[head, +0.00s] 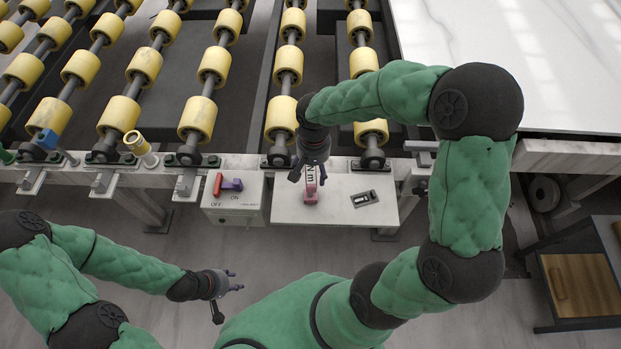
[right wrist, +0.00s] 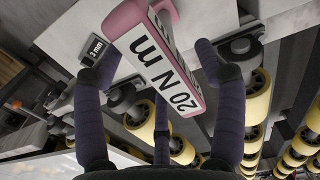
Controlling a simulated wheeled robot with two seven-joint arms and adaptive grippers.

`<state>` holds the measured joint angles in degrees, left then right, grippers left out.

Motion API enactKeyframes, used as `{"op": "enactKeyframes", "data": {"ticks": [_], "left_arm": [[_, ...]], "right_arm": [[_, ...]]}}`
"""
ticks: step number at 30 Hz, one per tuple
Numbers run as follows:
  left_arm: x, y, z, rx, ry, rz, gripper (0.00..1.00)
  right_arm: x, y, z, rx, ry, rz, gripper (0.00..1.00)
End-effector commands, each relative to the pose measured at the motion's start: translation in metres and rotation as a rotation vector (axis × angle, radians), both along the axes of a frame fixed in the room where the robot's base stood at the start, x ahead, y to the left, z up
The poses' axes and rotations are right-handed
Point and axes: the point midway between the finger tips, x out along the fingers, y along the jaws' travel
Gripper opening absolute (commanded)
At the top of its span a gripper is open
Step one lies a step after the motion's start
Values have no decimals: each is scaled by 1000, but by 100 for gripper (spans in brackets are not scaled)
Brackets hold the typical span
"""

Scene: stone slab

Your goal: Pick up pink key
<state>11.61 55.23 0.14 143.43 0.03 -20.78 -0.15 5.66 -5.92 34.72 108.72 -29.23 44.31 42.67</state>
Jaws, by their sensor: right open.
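The pink key (head: 311,190) is a pink block with a white label. It stands on the white shelf, below my right gripper (head: 309,174). In the right wrist view the key (right wrist: 160,65) shows its "20 N m" label large, between the spread fingers of my right gripper (right wrist: 155,75). Those fingers are open, and no grip on the key shows. In the head view the gripper hides part of the key. My left gripper (head: 228,295) has its fingers spread, is empty, and is at the lower left, away from the key.
A switch box (head: 234,207) with red and purple levers is to the left. Yellow rollers (head: 197,118) lie behind; a white stone slab (head: 510,60) is at upper right.

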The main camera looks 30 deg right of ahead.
Motion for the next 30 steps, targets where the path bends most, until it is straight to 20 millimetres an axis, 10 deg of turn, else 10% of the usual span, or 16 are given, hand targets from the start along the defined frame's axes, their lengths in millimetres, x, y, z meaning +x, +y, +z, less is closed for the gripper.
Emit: {"op": "enactKeyframes", "data": {"ticks": [26,30], "left_arm": [[0,0,-3,0,0,0,40],[0,0,-3,0,0,0,40]], "right_arm": [[0,0,-4,0,-1,0,71],[0,0,-4,0,0,0,40]]}}
